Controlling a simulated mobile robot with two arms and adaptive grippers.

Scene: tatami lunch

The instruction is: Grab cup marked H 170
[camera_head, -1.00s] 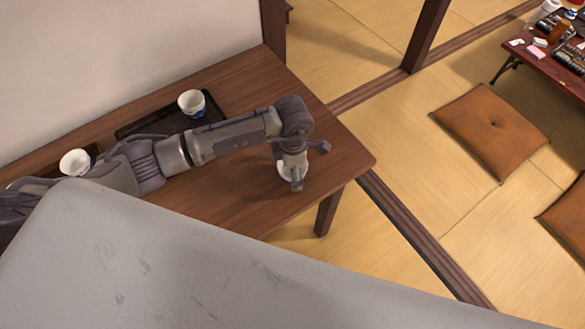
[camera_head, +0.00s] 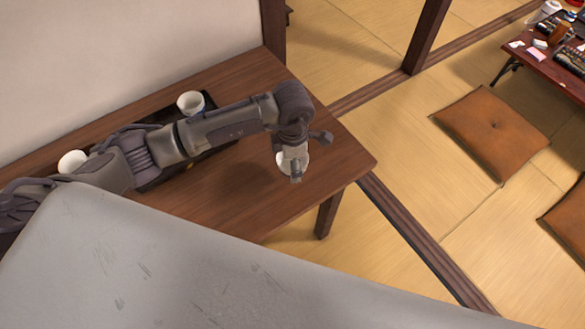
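My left gripper (camera_head: 306,158) reaches over the right end of the brown wooden table with its fingers around a white cup (camera_head: 283,163). The gripper hides much of this cup. The cup appears held, a little above the table top. Another white cup (camera_head: 190,102) with a dark blue patch stands on the black tray at the back. A third white cup (camera_head: 72,161) is at the left, partly behind my arm. No marking such as H 170 can be read on any cup. My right gripper is not in view.
The wooden table (camera_head: 245,195) is bare around the gripper. The black tray (camera_head: 160,115) is partly covered by my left arm. A brown cushion (camera_head: 490,133) lies on the tatami floor, and a low table with small items (camera_head: 545,65) stands at upper right.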

